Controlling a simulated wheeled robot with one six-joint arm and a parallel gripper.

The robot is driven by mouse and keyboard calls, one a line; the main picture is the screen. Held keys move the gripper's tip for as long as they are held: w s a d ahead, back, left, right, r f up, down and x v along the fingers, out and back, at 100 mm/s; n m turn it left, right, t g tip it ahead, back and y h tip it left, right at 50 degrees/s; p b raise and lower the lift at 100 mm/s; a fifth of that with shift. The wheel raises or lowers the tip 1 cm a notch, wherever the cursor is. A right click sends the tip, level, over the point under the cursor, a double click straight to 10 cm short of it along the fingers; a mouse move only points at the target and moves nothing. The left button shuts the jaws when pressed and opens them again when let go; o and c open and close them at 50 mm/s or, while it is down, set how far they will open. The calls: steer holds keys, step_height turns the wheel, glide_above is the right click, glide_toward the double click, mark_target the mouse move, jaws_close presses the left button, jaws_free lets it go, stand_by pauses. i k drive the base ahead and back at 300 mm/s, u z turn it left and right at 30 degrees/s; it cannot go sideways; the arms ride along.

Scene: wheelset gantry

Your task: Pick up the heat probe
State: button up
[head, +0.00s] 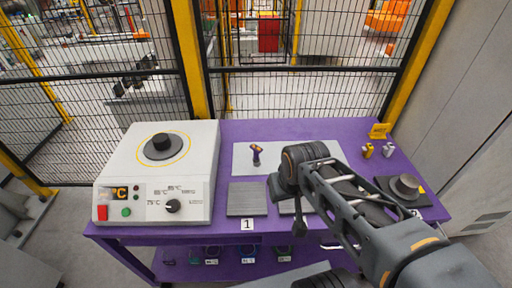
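A small upright object with a brown-orange top and a dark purple body (256,155) stands on a pale grey mat (243,168) near the middle of the purple table. It may be the heat probe, but it is too small to tell for sure. My arm reaches in from the lower right. The dark end of my arm, with my gripper (299,228), points down in front of the mat, to the right of and nearer than the small object, apart from it. My gripper's fingers are too small and dark to tell whether they are open.
A white heater box (135,195) with a round black top plate and knobs fills the table's left. A grey plate (247,199) sits above label 1. At right are a yellow holder (380,131), small metal pieces (367,150) and a dark disc (405,186). Mesh fence stands behind.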

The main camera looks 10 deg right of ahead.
mark_target(257, 149)
steer(key=u, duration=0.5)
steer(key=k, duration=1.2)
steer(key=u, duration=1.2)
steer(key=i, duration=0.7)
steer(key=z, duration=0.65)
steer(key=i, duration=0.45)
steer(key=z, duration=0.55)
